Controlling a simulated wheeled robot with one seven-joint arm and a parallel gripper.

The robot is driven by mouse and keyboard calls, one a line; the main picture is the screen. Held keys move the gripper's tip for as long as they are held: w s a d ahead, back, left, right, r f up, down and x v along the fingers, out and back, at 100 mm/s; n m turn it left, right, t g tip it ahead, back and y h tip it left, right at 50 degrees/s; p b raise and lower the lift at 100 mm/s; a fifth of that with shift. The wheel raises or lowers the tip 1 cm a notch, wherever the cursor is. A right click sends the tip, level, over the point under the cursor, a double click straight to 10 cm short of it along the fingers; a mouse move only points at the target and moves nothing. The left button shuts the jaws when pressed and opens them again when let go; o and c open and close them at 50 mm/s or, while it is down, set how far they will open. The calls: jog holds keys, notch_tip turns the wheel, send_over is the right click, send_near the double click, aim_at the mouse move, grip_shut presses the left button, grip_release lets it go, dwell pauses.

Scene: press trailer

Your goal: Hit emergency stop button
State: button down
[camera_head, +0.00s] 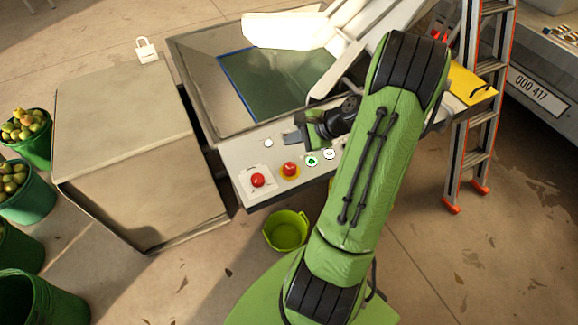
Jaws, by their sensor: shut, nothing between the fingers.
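The control panel (233,158) is a pale, sloping surface at the front of the press trailer. A red button on a yellow base, the emergency stop (290,169), sits near its middle. Another red button (257,180) on a white plate is to its left. A green button (312,161) and a white button (329,154) are to its right. My gripper (289,138) is shut and empty, with its tips pointing left. In the picture it is just above the emergency stop, apart from it. Its height over the panel is hard to tell.
A large beige box (130,135) stands left of the trailer. A lime bucket (286,231) is on the floor below the panel. A ladder (478,110) stands at right. Green fruit buckets (35,150) line the left edge. My green arm covers the panel's right part.

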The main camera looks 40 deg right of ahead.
jog(key=b, duration=0.7)
send_over(293, 167)
notch_tip(293, 167, down, 8)
jog(key=shift+r, duration=0.25)
jog(key=shift+f, duration=0.4)
dwell(0.8)
jog(key=shift+f, duration=0.7)
dwell(0.4)
jog(key=shift+r, duration=0.15)
jog(key=shift+r+p, duration=0.6)
jog(key=shift+p, duration=0.1)
jog(key=shift+r, duration=0.1)
